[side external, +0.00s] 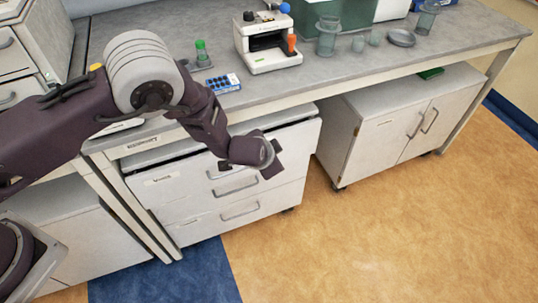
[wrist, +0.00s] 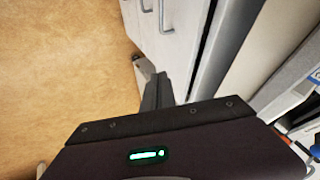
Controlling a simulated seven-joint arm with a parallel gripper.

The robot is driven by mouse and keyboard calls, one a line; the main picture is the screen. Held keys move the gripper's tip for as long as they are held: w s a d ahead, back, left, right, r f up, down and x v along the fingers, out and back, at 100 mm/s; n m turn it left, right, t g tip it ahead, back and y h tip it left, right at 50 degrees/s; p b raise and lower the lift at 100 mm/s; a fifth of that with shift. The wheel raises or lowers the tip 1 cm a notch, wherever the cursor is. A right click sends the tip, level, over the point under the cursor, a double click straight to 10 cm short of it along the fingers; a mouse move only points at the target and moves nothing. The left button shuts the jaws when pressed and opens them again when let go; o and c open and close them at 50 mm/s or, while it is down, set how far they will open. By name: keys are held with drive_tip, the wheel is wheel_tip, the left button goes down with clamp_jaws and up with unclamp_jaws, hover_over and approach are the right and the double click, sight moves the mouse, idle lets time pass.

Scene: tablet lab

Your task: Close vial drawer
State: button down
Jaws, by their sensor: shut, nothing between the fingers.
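The white drawer cabinet under the bench has a top drawer (side external: 190,181) with a small label that is too small to read surely. A dark gap runs along the top of this drawer, and it looks partly pulled out. My gripper (side external: 272,168) hangs in front of the drawer and partly hides its front and handle. In the wrist view my gripper (wrist: 158,90) is shut and empty, its fingers close beside the white drawer front (wrist: 185,45). I cannot tell whether they touch it.
Lower drawers (side external: 238,207) with bar handles sit below. The grey bench top (side external: 350,55) above holds a white instrument (side external: 268,45), a green-capped vial (side external: 201,52), a blue rack (side external: 222,84) and glassware. A white cupboard (side external: 385,135) stands to the right. The orange floor (side external: 380,220) in front is clear.

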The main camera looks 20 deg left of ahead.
wheel_tip(320, 180, down, 3)
drive_tip(key=s+d+t+y, duration=0.1)
drive_tip(key=d+t, duration=0.1)
drive_tip(key=m+y, duration=0.1)
drive_tip(key=y, duration=0.7)
approach(214, 158)
drive_tip(key=s+d+f, duration=0.1)
drive_tip(key=s+d, duration=0.4)
drive_tip(key=shift+t+y, duration=0.3)
drive_tip(key=shift+t, duration=0.2)
drive_tip(key=x, duration=1.2)
drive_tip(key=shift+w+a+r, duration=0.1)
drive_tip(key=shift+w+a, duration=0.1)
drive_tip(key=shift+a, duration=0.1)
drive_tip(key=shift+w+a, duration=0.25)
drive_tip(key=shift+w+a, duration=1.4)
drive_tip(key=shift+r, duration=0.1)
